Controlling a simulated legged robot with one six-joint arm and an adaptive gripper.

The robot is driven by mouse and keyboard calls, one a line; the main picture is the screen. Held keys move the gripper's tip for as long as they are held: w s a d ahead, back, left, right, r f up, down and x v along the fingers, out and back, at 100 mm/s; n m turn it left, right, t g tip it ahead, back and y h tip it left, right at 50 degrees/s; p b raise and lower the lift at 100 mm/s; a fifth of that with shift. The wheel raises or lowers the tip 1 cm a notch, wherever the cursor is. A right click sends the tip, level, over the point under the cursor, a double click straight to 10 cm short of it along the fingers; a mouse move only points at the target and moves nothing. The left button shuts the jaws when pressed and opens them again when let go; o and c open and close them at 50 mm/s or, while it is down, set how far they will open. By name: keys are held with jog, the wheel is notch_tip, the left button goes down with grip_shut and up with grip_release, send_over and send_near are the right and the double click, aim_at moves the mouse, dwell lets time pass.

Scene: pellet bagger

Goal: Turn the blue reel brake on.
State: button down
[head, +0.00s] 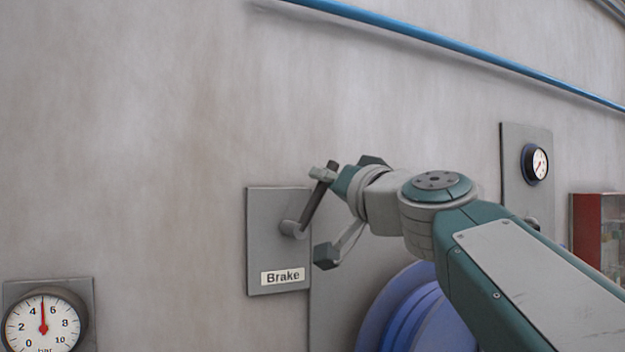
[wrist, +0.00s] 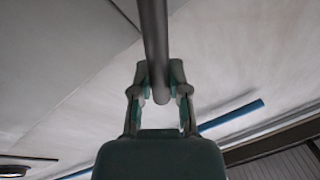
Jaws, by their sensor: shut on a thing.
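The brake lever (head: 314,205) is a dark bar on a grey hub. The hub sits on a grey wall panel (head: 262,215) labelled "Brake". The lever slants up and slightly right from the hub. My gripper (head: 328,176) is shut on the lever near its upper end. In the wrist view the dark lever (wrist: 154,40) runs down between the two fingers of my gripper (wrist: 160,80), with its rounded end showing between them. The blue reel (head: 405,315) is low in the head view, partly hidden behind my arm.
A pressure gauge (head: 43,325) is at the lower left. A smaller gauge (head: 535,164) is on a panel at the right, with a red cabinet (head: 588,230) beyond it. A blue pipe (head: 440,38) runs along the upper wall.

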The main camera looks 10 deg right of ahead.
jog(key=c, duration=0.6)
grip_release()
jog(key=shift+w, duration=0.1)
jog(key=v, duration=1.2)
jog(key=shift+f, duration=0.1)
